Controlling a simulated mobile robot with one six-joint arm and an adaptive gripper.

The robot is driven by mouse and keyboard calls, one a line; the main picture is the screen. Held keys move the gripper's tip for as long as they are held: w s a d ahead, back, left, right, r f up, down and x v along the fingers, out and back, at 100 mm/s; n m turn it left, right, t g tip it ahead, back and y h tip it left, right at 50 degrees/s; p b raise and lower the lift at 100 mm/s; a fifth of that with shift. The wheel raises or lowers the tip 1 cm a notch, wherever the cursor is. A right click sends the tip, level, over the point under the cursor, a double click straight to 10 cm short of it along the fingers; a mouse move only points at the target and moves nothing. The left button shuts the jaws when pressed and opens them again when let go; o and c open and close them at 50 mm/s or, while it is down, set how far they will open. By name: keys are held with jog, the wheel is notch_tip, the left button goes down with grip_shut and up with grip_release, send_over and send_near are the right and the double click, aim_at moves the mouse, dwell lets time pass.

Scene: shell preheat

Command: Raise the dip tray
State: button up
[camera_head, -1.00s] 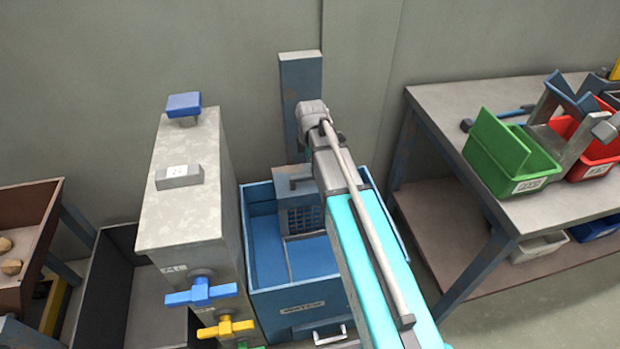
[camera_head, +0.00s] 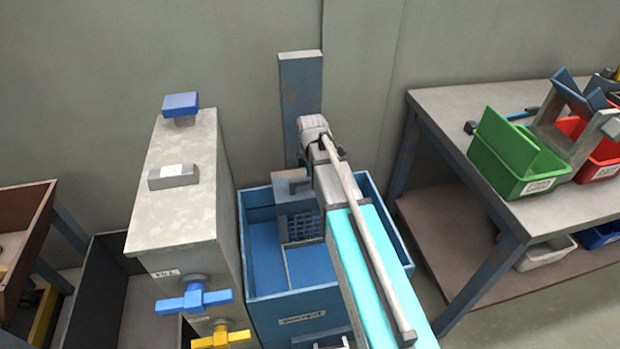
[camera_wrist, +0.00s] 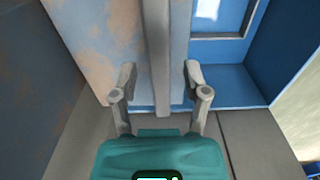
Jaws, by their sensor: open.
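The dip tray (camera_head: 304,228), a blue-grey piece with a perforated face, sits inside the open blue tank (camera_head: 258,294) in the head view. My arm covers part of it. A tall rusty blue post (camera_head: 301,88) stands behind the tank and also fills the upper left of the wrist view (camera_wrist: 104,40). In the wrist view my gripper (camera_wrist: 160,72) is open, with a grey bar (camera_wrist: 158,35) between its spread fingers. A gap shows on each side of the bar. The fingertips are hidden in the head view.
A grey cabinet (camera_head: 180,215) with blue (camera_head: 194,297) and yellow (camera_head: 222,336) valve handles stands left of the tank. A workbench (camera_head: 450,108) with a green bin (camera_head: 512,155) and a red bin (camera_head: 597,160) is at the right. A wall is close behind.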

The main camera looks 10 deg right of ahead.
grip_shut()
jog(key=shift+a, duration=0.1)
jog(key=shift+r+p, duration=0.9)
notch_tip(320, 180, up, 24)
jog(key=p, duration=2.3)
jog(key=shift+w+f+p, duration=0.15)
jog(key=shift+f+p, duration=0.05)
jog(key=shift+p, duration=0.1)
grip_release()
jog(key=shift+r, duration=0.1)
